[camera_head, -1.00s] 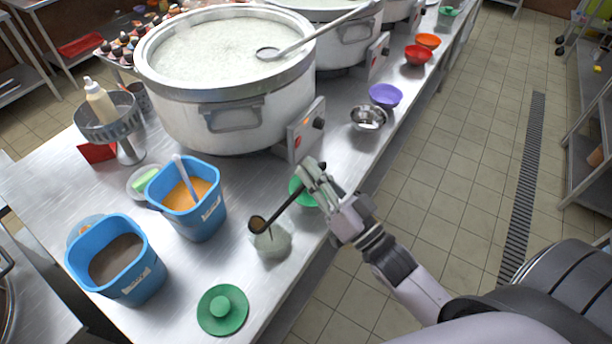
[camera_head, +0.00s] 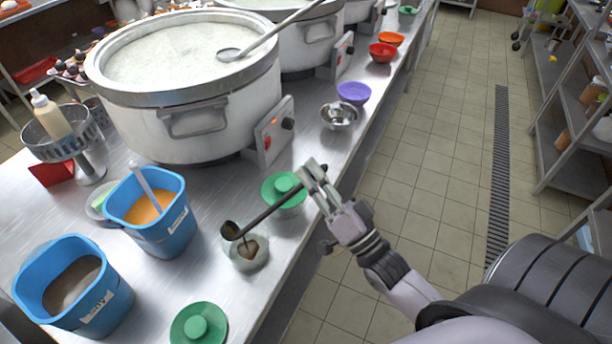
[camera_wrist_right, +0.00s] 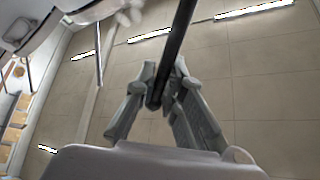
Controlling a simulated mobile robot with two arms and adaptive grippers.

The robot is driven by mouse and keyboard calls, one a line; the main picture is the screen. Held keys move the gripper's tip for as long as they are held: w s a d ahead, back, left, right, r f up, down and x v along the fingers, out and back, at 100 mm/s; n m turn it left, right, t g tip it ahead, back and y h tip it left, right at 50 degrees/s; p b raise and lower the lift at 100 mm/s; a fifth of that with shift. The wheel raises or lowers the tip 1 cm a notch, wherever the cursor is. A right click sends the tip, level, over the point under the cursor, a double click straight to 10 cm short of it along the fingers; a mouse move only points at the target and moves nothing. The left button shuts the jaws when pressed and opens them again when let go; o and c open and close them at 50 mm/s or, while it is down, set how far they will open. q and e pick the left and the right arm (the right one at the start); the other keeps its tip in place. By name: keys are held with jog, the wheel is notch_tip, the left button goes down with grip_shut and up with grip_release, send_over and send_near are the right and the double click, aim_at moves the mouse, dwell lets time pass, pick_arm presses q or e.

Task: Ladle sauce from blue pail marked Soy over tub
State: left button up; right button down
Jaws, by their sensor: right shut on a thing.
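My right gripper (camera_head: 312,180) is shut on the black handle of a ladle (camera_head: 262,217). In the wrist view the handle (camera_wrist_right: 178,45) runs between the fingers (camera_wrist_right: 163,92). The ladle's bowl (camera_head: 231,231) is tilted above the rim of a small clear tub (camera_head: 243,262). Dark sauce (camera_head: 248,249) shows in the tub. A blue pail (camera_head: 75,290) with dark brown sauce stands at the lower left. Its label is too small to read surely. A second blue pail (camera_head: 165,225) holds orange sauce and a pale utensil. My left gripper is not in view.
A green lid (camera_head: 198,325) lies in front of the tub. A green-lidded tub (camera_head: 284,190) stands behind the ladle handle. A large white stockpot (camera_head: 200,120) with a ladle across it stands behind. Purple (camera_head: 354,92) and steel (camera_head: 339,116) bowls line the counter edge.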

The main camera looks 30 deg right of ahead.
jog(key=s+d+f+m+t+h+b, duration=0.1)
jog(key=d+f+m+t+h+b, duration=0.1)
jog(key=d+f+m+h+b, duration=0.4)
jog(key=shift+f+m+h+b, duration=0.3)
jog(key=shift+f+m+b, duration=1.2)
jog(key=shift+m, duration=0.4)
jog(key=shift+f, duration=0.1)
dwell(0.3)
